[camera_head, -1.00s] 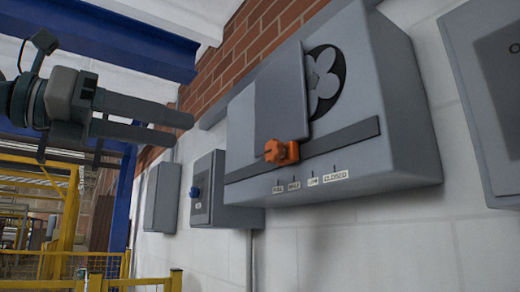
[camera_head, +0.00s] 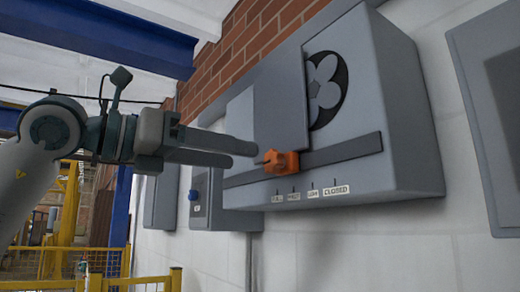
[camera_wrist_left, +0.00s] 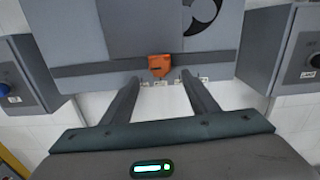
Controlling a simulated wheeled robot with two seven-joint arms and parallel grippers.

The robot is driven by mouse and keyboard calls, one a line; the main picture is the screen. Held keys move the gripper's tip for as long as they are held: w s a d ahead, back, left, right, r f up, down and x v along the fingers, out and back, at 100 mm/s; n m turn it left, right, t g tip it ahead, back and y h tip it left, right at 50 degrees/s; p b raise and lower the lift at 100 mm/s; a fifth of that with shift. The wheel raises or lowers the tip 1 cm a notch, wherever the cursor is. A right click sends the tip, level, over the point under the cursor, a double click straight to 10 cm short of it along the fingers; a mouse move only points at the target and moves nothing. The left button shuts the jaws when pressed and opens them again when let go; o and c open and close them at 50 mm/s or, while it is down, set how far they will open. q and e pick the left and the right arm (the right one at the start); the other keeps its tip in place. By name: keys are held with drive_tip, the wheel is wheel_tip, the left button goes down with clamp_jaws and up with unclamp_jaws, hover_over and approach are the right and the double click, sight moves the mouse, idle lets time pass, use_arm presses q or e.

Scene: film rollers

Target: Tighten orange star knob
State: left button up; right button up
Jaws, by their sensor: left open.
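The orange star knob (camera_head: 280,161) sits on a dark horizontal rail on the front of a grey wall box, at the lower edge of a grey sliding plate (camera_head: 281,112). In the left wrist view the knob (camera_wrist_left: 160,66) shows ahead, beyond and between the fingertips. My left gripper (camera_head: 245,154) is open and empty, with its fingers pointing at the knob from the left. A gap to the knob seems to remain in the wrist view. My right gripper is not in view.
The grey box (camera_head: 400,150) carries a fan opening (camera_head: 327,88) and several labels below the rail, one reading CLOSED. Other grey boxes hang to its right (camera_head: 495,110) and left, the left one with a blue knob (camera_head: 193,195). Yellow railings (camera_head: 100,262) stand lower left.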

sight(269, 162)
use_arm(q)
drive_tip(key=p+x, duration=0.2)
drive_tip(key=x, duration=0.3)
drive_tip(key=shift+w+d+r, duration=0.1)
drive_tip(key=shift+w+d, duration=0.35)
drive_tip(key=shift+d, duration=0.2)
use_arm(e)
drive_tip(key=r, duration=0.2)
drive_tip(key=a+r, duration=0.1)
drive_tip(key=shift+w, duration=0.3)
use_arm(q)
drive_tip(key=c, duration=0.9)
drive_tip(key=shift+c, duration=0.7)
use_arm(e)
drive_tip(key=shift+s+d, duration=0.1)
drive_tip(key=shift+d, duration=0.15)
